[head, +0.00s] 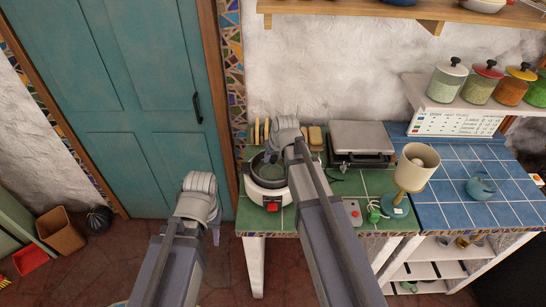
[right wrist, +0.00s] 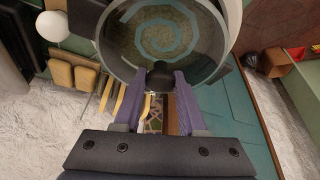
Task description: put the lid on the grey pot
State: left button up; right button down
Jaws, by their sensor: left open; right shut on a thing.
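The lid (right wrist: 165,40) is a clear round glass disc with a dark knob (right wrist: 160,75). My right gripper (right wrist: 160,83) is shut on the knob. My left gripper (head: 214,235) is open and empty, left of the counter and lower in the picture.
Bread slices in a rack (head: 260,130) stand behind the pot. A teal kettle (head: 481,187) is on the blue tiles. The floor before the door is open.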

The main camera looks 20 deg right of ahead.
jog(key=shift+c, duration=2)
grip_release()
jog(key=shift+o, duration=0.4)
jog(key=o, duration=0.3)
jog(key=shift+r, duration=0.1)
notch_tip(320, 180, up, 7)
jog(key=p, duration=0.7)
